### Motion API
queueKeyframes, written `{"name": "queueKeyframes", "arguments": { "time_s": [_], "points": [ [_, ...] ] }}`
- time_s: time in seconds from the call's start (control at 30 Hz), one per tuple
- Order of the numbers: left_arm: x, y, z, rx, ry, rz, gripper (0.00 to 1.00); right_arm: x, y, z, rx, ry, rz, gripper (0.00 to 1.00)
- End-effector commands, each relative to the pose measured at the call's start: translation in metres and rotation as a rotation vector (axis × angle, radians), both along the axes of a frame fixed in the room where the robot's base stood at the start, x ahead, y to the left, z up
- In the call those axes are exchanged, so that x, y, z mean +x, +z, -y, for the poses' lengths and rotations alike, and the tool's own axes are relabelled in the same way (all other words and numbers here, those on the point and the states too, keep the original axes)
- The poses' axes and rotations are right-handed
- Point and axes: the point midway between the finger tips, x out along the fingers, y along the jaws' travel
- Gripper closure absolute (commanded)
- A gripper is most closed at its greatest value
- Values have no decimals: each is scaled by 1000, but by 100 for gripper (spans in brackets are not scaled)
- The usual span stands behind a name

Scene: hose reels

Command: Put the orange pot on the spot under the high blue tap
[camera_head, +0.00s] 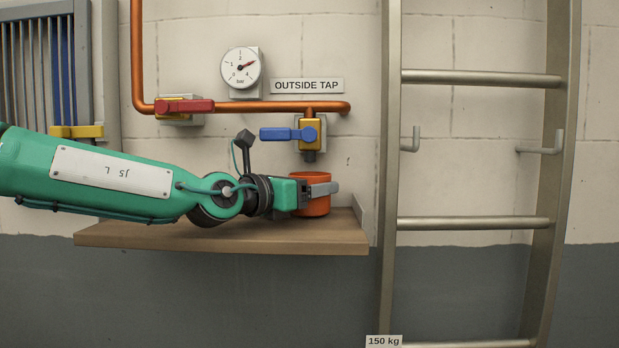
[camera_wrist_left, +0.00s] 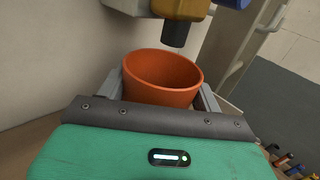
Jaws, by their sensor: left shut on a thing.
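The orange pot (camera_head: 312,207) is at the right part of the wooden shelf, below the blue tap (camera_head: 290,134) with its yellow body and dark spout. My left gripper (camera_head: 322,190) is shut on the pot, one finger showing across its near side. In the left wrist view the pot (camera_wrist_left: 163,75) is upright and empty between both fingers, its mouth close to the tap's spout (camera_wrist_left: 175,33). I cannot tell whether the pot's base touches the shelf. The spot under it is hidden. My right gripper is not in view.
The wooden shelf (camera_head: 230,238) has a low upright edge (camera_head: 360,212) at its right end. A ladder (camera_head: 470,223) leans close at right. A red-handled valve (camera_head: 184,106), copper pipe (camera_head: 270,107) and gauge (camera_head: 242,68) are on the wall above.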

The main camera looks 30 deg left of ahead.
Motion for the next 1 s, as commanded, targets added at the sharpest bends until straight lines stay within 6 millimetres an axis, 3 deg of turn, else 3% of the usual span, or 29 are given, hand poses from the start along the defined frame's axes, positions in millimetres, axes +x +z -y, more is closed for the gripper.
{"name": "queueKeyframes", "arguments": {
  "time_s": [0.47, 0.5, 0.6, 1.0],
  "points": [
    [0, -7, 0, 1, 0, 1, 63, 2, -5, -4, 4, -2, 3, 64],
    [0, -6, 0, 1, 0, 1, 30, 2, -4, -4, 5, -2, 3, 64],
    [0, -5, 0, 0, 0, 1, 12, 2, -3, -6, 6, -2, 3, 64],
    [0, -1, 0, 0, -1, 0, 12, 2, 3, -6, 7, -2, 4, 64]
  ]
}}
